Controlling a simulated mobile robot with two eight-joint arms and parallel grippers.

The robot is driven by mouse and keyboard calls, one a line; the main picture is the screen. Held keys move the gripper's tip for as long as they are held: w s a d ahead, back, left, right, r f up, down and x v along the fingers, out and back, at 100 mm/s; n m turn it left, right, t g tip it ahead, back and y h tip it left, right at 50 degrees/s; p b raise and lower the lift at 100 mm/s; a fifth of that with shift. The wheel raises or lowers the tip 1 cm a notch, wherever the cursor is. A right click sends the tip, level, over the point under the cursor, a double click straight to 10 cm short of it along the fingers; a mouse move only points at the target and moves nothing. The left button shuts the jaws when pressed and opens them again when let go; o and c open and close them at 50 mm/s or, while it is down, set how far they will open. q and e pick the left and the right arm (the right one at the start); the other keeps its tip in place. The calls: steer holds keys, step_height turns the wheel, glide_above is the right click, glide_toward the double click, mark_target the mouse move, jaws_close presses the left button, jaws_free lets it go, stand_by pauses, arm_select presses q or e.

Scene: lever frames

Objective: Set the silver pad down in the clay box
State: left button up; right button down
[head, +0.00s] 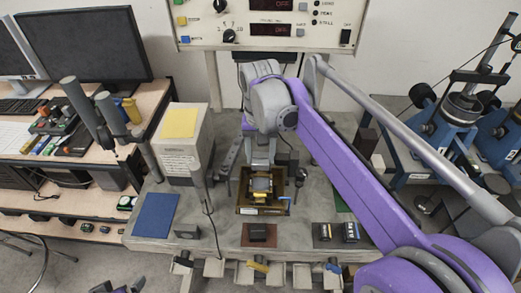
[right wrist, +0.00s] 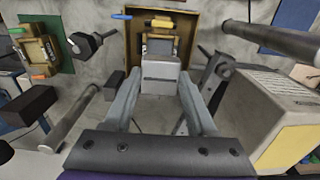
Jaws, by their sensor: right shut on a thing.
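The silver pad (right wrist: 160,73) is a pale grey block between the fingers of my right gripper (right wrist: 160,88) in the right wrist view. The fingers are shut on it. The clay box (head: 250,210) is a shallow brown open box in the middle of the bench. Its wall also shows in the right wrist view (right wrist: 130,48), just beyond the pad. A yellow and grey fixture (head: 262,186) stands inside the box. In the head view my right gripper (head: 260,162) is at the box's far side, and the pad is hard to make out. A dark piece at the bottom edge may be my left gripper (head: 130,287).
A beige box (head: 182,158) with a yellow top stands left of the clay box. A thin upright post (head: 198,180) stands left of the clay box.

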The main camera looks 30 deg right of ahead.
steer(key=shift+s+f+b, duration=0.1)
steer(key=shift+f+b, duration=0.2)
steer(key=shift+f, duration=0.8)
arm_select(q)
steer(key=s+f+b, duration=0.3)
steer(key=f, duration=0.2)
steer(key=shift+f+g, duration=0.3)
steer(key=shift+f, duration=0.1)
arm_select(e)
steer(key=shift+f, duration=3.35)
steer(key=shift+c, duration=0.6)
jaws_free()
arm_select(q)
steer(key=shift+w+r, duration=0.15)
steer(key=shift+r, duration=0.35)
arm_select(e)
step_height(320, 180, up, 11)
steer(key=shift+f, duration=0.1)
